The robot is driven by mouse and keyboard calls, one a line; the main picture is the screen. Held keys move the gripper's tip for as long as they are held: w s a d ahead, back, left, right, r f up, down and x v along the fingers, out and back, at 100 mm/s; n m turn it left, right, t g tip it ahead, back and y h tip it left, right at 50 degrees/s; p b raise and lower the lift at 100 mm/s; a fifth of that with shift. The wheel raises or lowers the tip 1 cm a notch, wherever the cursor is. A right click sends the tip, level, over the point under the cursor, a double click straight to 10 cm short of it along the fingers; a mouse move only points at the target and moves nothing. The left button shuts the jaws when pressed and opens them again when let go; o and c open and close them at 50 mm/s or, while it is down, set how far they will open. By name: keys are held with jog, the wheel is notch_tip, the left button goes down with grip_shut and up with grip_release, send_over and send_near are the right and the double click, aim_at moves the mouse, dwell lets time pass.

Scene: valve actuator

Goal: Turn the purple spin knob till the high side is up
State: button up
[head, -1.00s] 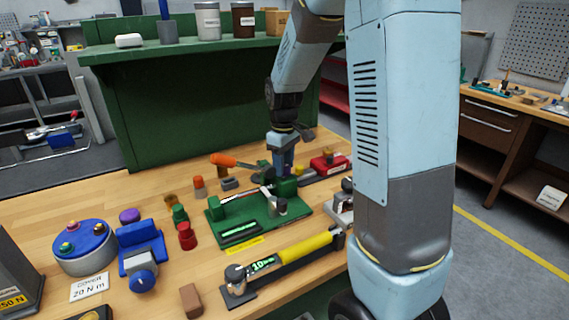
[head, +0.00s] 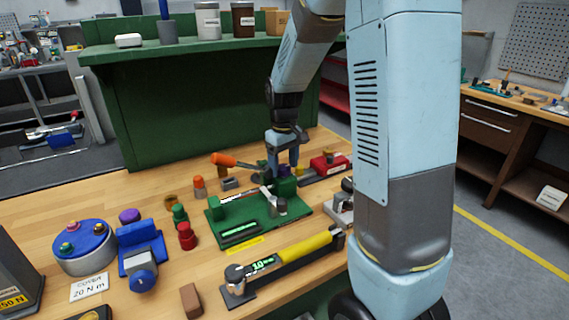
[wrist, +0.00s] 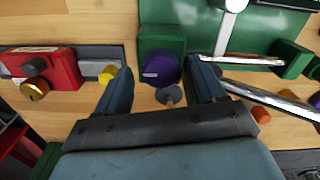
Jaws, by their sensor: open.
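The purple knob (wrist: 160,70) is a round knob with a pale mark on its face. In the wrist view it sits at the edge of a green block (wrist: 162,38), between my two fingers. My gripper (wrist: 162,84) is open, one finger to each side of the knob, with a visible gap on both sides. In the head view my gripper (head: 283,158) points down at the back of the green fixture (head: 262,224). There the knob is mostly hidden behind the fingers. I cannot tell which side of it is high.
Metal rods (wrist: 262,100) lie right of the right finger. A red box (wrist: 42,68) with a brass knob is at the left. An orange-handled lever (head: 235,162) is close by in the head view. A yellow-handled tool (head: 290,255) lies in front. Another purple cap (head: 129,215) stands far left.

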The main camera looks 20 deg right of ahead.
aim_at(284, 166)
jog(key=shift+r, duration=0.15)
notch_tip(284, 166, up, 13)
jog(key=shift+r, duration=0.2)
dwell(0.4)
dwell(0.3)
jog(key=s+r+m+t, duration=0.1)
jog(key=s+m+t, duration=0.1)
jog(key=s, duration=1)
jog(key=s+r+m+t, duration=0.2)
jog(key=s+t, duration=0.1)
jog(key=s, duration=0.9)
jog(key=shift+d+r+m+t, duration=0.15)
jog(key=shift+r+m+t, duration=0.15)
jog(key=shift+m, duration=0.1)
